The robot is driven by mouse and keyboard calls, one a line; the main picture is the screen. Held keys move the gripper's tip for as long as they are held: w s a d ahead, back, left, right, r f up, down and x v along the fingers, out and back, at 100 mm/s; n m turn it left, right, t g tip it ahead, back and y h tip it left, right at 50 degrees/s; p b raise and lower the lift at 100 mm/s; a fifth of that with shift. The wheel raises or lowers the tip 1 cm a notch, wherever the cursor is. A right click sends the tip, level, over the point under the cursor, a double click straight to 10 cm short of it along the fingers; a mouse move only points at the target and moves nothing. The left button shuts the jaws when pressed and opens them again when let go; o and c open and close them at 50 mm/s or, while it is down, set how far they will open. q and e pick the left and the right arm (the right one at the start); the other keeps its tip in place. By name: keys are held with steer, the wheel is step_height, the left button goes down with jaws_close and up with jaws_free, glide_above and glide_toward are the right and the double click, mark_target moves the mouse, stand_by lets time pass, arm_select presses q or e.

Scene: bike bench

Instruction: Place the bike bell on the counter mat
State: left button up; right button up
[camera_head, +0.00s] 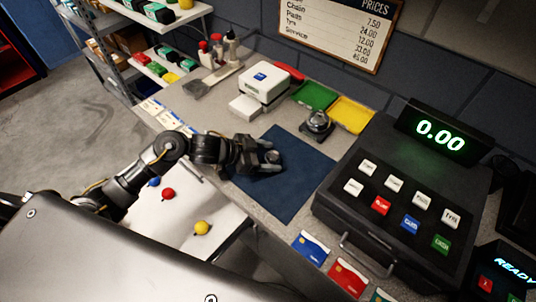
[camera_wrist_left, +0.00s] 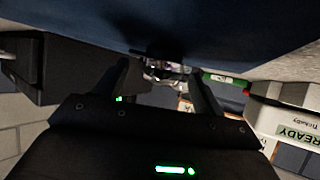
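The counter mat (camera_head: 298,186) is a dark blue rectangle on the grey counter; it also fills the upper part of the left wrist view (camera_wrist_left: 230,32). My left gripper (camera_head: 270,158) is low over the mat's left part. Its fingers stand apart with a small, round, greyish bike bell (camera_head: 273,156) between the tips. In the left wrist view, a shiny piece (camera_wrist_left: 166,72) shows between the fingertips, with a dark patch on the mat beside it. Whether the bell touches the mat is hard to tell. My right gripper is not in view.
A silver domed bell on a dark base (camera_head: 318,122) stands just beyond the mat. Green (camera_head: 315,95) and yellow (camera_head: 351,114) trays and a white printer (camera_head: 264,82) are behind. The cash register (camera_head: 390,200) borders the right; cards (camera_head: 347,277) lie in front. The mat's right part is clear.

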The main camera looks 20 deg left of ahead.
arm_select(q)
steer(key=shift+r, duration=0.1)
steer(key=shift+a+r, duration=0.1)
steer(key=b+v, duration=0.1)
steer(key=v, duration=0.9)
steer(key=shift+s+a, duration=0.15)
steer(key=shift+s, duration=0.05)
steer(key=shift+s+a+r, duration=0.35)
steer(key=shift+a+r, duration=0.1)
